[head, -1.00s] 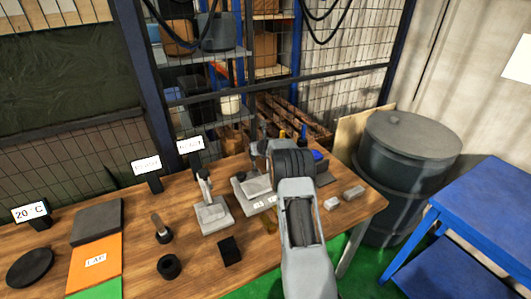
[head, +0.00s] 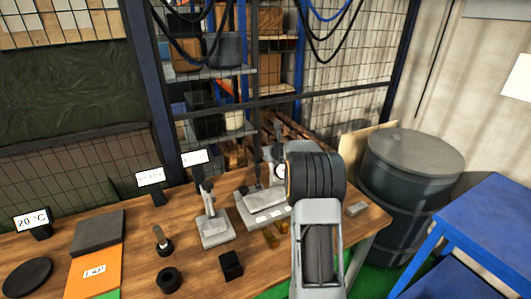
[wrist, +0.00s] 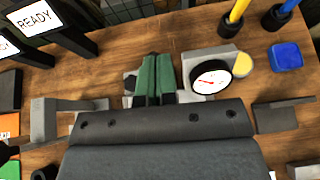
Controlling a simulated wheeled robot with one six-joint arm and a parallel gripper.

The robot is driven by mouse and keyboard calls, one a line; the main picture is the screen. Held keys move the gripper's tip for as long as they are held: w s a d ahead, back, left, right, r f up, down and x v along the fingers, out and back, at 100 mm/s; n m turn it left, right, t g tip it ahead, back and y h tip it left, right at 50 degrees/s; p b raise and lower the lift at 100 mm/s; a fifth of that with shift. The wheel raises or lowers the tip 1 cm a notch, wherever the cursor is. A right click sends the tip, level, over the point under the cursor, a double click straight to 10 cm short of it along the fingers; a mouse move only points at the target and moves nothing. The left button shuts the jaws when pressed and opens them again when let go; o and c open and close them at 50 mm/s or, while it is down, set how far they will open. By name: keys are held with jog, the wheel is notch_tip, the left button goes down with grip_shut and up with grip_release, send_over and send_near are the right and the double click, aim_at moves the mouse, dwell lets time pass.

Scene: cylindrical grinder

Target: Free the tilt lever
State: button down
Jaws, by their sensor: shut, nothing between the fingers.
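In the wrist view my gripper (wrist: 151,78) has green fingers that are together and empty, over the wooden bench near a round white dial gauge (wrist: 211,78). The dial sits just right of the fingers, in front of a light grey block (wrist: 205,59). In the head view a grey fixture (head: 250,212) with a dark upright stands left of my arm, with the dial partly showing beside it. My arm hides my fingers there. I cannot tell which part is the tilt lever; the fingers and wrist body may cover it.
A smaller grey stand (head: 214,232) is left of the fixture, with a black block (head: 231,265) in front. Blue (wrist: 286,56) and yellow items stand right of the dial. A dark drum (head: 409,180) and blue table (head: 482,235) are beyond the bench's right end.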

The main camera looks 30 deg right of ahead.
jog(key=shift+a+r, duration=0.1)
jog(key=shift+a, duration=0.05)
jog(key=s+a+r+n+g+y, duration=0.15)
jog(key=s+a+r+n, duration=0.3)
jog(key=a+n, duration=0.5)
jog(key=s+a+r+n+g+y, duration=0.1)
jog(key=s+a+r+n+y, duration=0.2)
jog(key=s+a+n, duration=0.45)
jog(key=s+a+f+n+g+h, duration=0.1)
jog(key=s+a+n, duration=0.2)
jog(key=s+n, duration=0.3)
jog(key=s+a+f+n+g+h, duration=0.1)
jog(key=s+a+f+n+g, duration=0.1)
jog(key=s+n, duration=0.5)
jog(key=s+a+f+n+g+h, duration=0.1)
jog(key=s+a+n+g, duration=0.1)
jog(key=s+n, duration=0.5)
jog(key=s+a, duration=0.1)
jog(key=s, duration=0.3)
jog(key=shift+a+f, duration=0.3)
jog(key=shift+a, duration=0.1)
jog(key=shift+d+g, duration=0.1)
jog(key=shift+g, duration=0.15)
